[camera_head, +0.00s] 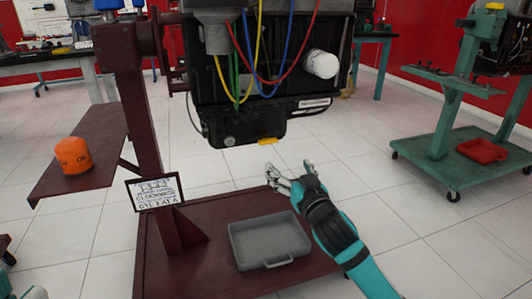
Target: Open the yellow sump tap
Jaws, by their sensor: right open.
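The yellow sump tap (267,141) is a small yellow piece under the right part of the black sump (240,131), at the bottom of the hanging engine. My right gripper (288,170) is open and empty. It is just below and a little right of the tap in the picture, with its fingers pointing up toward it. A gap shows between the fingertips and the tap. Only a small part of my left arm and gripper (37,293) shows at the bottom left corner, and its fingers cannot be made out.
A grey drain tray (270,262) lies on the dark red stand base (190,272) below the engine. An orange oil filter (73,156) stands on the side shelf (95,180) at left. A sign (155,193) is on the post. A green trolley (470,172) holds a red tray (482,151) at right.

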